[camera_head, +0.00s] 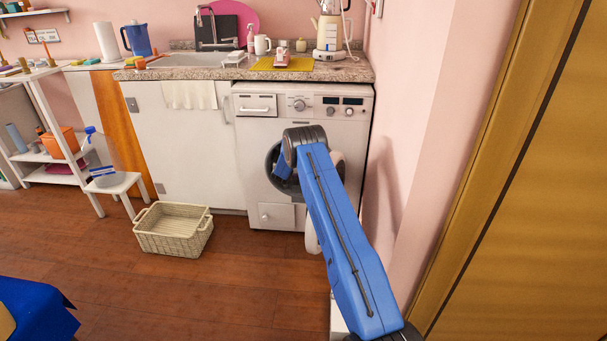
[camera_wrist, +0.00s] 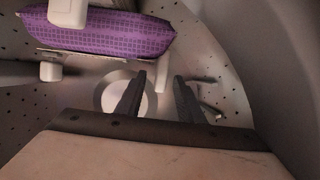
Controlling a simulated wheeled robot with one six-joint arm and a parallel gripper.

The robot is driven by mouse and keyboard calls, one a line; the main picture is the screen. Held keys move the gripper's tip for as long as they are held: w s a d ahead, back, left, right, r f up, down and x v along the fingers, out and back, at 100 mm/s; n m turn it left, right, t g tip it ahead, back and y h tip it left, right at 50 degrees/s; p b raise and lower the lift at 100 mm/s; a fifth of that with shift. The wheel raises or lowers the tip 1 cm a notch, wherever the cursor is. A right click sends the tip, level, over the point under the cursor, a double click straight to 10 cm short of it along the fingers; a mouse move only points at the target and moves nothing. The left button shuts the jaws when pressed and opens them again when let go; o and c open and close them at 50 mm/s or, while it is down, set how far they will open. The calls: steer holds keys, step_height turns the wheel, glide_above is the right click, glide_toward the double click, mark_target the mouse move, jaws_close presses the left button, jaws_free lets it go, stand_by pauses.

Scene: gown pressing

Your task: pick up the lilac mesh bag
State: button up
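The lilac mesh bag (camera_wrist: 110,34) shows in the wrist view at the upper left, as a purple bundle with a grid pattern inside the perforated metal drum (camera_wrist: 215,38). A white part covers some of its top left. My gripper (camera_wrist: 160,78) is open, with a clear gap between its two dark fingers. The fingers are below and to the right of the bag in the picture, apart from it and empty. In the head view my blue arm reaches to the round door opening of the white washing machine (camera_head: 254,129). There the bag and my fingertips are hidden.
A cream basket (camera_head: 172,246) stands on the wooden floor left of the machine. A small white stool (camera_head: 118,184) holds a clear bottle with a blue top. A pink wall (camera_head: 405,110) stands close on the right. Floor before the cabinets is mostly free.

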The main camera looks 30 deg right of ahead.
steer(key=shift+c, duration=0.6)
jaws_close()
steer(key=shift+s+a+r, duration=0.1)
steer(key=shift+s+r, duration=0.05)
steer(key=shift+r, duration=0.5)
step_height(320, 180, up, 6)
steer(key=shift+r, duration=0.1)
steer(key=s+a, duration=1.1)
steer(key=s, duration=0.5)
steer(key=shift+s+f, duration=0.15)
steer(key=shift+f, duration=0.05)
